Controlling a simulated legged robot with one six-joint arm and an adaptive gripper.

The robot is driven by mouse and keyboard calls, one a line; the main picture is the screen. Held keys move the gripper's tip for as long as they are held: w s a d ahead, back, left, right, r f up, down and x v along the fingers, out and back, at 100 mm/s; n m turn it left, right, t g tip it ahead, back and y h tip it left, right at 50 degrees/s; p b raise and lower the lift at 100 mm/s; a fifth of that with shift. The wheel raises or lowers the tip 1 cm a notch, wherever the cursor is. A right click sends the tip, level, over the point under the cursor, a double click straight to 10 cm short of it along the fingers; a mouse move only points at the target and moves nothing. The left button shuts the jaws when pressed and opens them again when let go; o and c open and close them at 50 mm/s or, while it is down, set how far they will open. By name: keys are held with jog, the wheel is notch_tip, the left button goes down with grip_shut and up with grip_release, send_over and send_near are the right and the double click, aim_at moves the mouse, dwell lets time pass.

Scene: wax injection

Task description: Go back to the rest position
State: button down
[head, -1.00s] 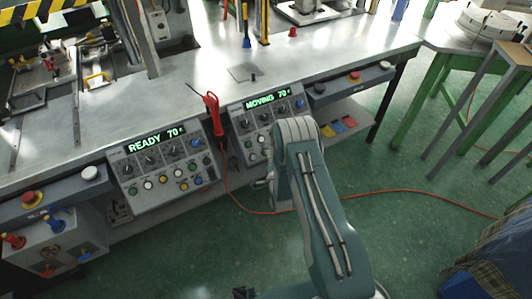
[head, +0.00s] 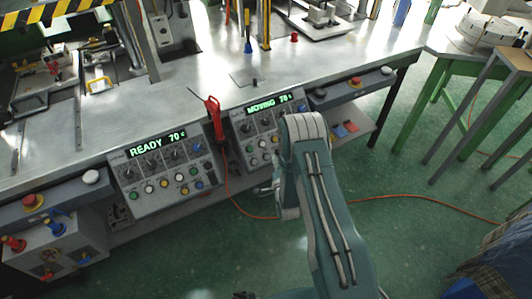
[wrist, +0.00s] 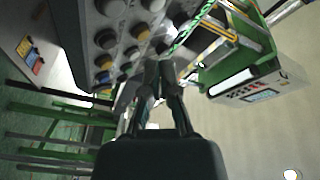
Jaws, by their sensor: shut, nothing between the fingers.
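My gripper (wrist: 160,85) is in the middle of the wrist view, its fingers together and empty. In that view it is close to a control panel (wrist: 112,35) with knobs and buttons. In the head view my arm reaches up from the bottom right towards the workbench, and the gripper itself is hidden behind it. The right control box (head: 265,135) reads MOVING and is partly covered by my arm. The left control box (head: 160,172) reads READY 70.
A metal workbench (head: 205,85) spans the scene. A red-handled tool (head: 213,115) hangs at its edge between the boxes. An orange cable (head: 400,199) lies on the green floor. A green-legged table (head: 440,90) stands at the right.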

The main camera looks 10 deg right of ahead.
jog(key=w+r+n+g, duration=0.3)
jog(key=w+r, duration=0.1)
jog(key=r, duration=1)
jog(key=s+r+n+g, duration=0.3)
jog(key=s+r, duration=0.3)
jog(key=r, duration=0.7)
jog(key=s+r+n+g, duration=0.2)
jog(key=s+r, duration=0.1)
jog(key=s, duration=0.8)
jog(key=s+r+n+g, duration=0.2)
jog(key=s+r, duration=0.1)
jog(key=s, duration=0.7)
jog(key=s+r+n+g, duration=0.2)
jog(key=s+r+g, duration=0.1)
jog(key=s, duration=0.8)
jog(key=shift+s+a+r, duration=0.15)
jog(key=shift+s+r, duration=0.2)
jog(key=shift+r, duration=0.2)
